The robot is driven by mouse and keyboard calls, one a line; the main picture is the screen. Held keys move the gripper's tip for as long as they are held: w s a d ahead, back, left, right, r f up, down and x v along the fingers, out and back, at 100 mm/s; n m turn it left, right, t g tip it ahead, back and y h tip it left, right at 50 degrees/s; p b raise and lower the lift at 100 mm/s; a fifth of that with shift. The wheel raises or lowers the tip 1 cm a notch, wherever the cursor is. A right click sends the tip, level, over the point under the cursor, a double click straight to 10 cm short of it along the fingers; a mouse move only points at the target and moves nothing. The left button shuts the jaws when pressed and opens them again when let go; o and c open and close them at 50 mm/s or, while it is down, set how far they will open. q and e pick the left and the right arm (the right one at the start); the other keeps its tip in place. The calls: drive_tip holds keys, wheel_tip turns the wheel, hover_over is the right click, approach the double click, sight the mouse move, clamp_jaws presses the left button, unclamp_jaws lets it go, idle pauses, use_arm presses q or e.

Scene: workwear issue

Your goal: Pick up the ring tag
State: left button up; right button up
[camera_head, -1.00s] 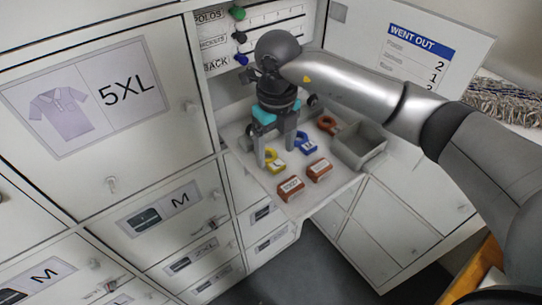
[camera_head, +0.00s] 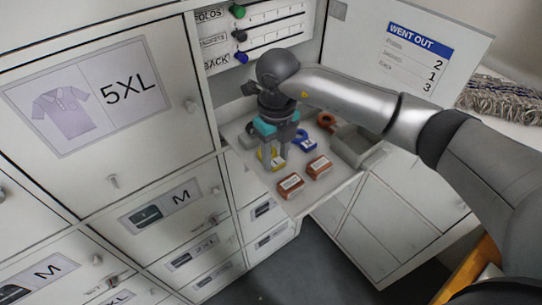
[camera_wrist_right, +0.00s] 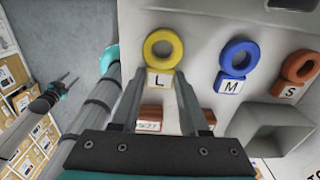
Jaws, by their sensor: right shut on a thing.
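The yellow ring tag marked L (camera_head: 277,164) is at the right gripper (camera_head: 274,160) on the open drawer or shelf. In the right wrist view its yellow ring (camera_wrist_right: 163,48) and white L block (camera_wrist_right: 160,79) show at the fingertips. The right gripper (camera_wrist_right: 161,78) points down and is shut on this tag. A blue ring tag marked M (camera_head: 305,143) stands to its right, also in the wrist view (camera_wrist_right: 238,60). An orange ring tag marked S (camera_head: 326,121) is farther right. My left gripper is outside the head view; a small dark teal-banded part in the wrist view is unclear.
Two brown-red labelled blocks (camera_head: 290,185) (camera_head: 319,166) lie near the shelf's front edge. A grey open bin (camera_head: 372,156) stands at the right. A cabinet with coloured knobs (camera_head: 238,12) is behind, and a "WENT OUT" board (camera_head: 418,52) is on the right.

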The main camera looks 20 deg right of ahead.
sight(275, 160)
clamp_jaws()
drive_tip(key=shift+r, duration=0.15)
wheel_tip(275, 160, up, 20)
drive_tip(key=b, duration=0.1)
idle(0.3)
